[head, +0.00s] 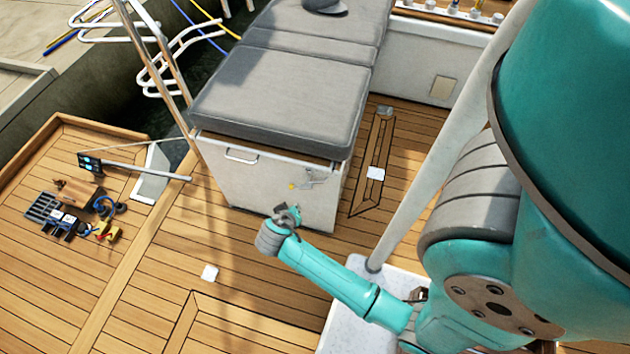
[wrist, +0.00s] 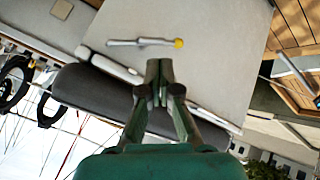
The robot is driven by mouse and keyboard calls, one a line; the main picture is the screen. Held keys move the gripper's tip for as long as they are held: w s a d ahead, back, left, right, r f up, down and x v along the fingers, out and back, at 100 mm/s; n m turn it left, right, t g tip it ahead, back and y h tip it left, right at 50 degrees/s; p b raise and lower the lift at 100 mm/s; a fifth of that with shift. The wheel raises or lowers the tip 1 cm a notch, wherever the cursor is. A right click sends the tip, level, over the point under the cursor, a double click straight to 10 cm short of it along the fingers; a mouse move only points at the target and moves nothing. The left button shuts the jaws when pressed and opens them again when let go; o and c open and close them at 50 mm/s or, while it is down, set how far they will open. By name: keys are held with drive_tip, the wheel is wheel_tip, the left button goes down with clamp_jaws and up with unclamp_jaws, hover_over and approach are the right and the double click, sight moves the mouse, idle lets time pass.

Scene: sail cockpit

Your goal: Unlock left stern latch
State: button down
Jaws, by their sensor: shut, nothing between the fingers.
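The stern latch (head: 308,180) is a small metal lever with a yellow tip on the pale end panel of the cushioned bench (head: 262,190). In the wrist view the latch (wrist: 140,42) lies roughly level across the panel, its yellow tip to the right. My gripper (head: 290,211) is in front of the panel, below the latch in the head view. In the wrist view the fingers of my gripper (wrist: 160,66) are together and empty. Their tips show just below the lever, apart from it in the picture. Whether the latch is locked cannot be told.
A grey cushion (head: 285,95) tops the bench, and a handle (head: 241,156) sits on its panel at left. A pale post (head: 440,150) rises beside my arm. Tools (head: 75,215) lie on the left deck. The planking before the bench is mostly clear.

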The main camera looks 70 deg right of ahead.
drive_tip(key=w+d+r+m+g, duration=0.3)
drive_tip(key=d+r+m+g, duration=0.2)
drive_tip(key=d+r, duration=0.15)
hover_over(317, 182)
drive_tip(key=w+a, duration=0.2)
drive_tip(key=shift+h, duration=0.4)
drive_tip(key=f, duration=0.6)
drive_tip(key=shift+s+d+f, duration=0.1)
drive_tip(key=shift+d+f, duration=0.15)
drive_tip(key=shift+f, duration=0.05)
drive_tip(key=shift+s+f, duration=0.5)
drive_tip(key=shift+f, duration=0.35)
drive_tip(key=shift+s+f, duration=0.45)
drive_tip(key=shift+f, duration=0.35)
drive_tip(key=shift+s, duration=0.1)
drive_tip(key=shift+s+f+m, duration=0.1)
drive_tip(key=shift+f+m, duration=0.05)
drive_tip(key=shift+m, duration=0.15)
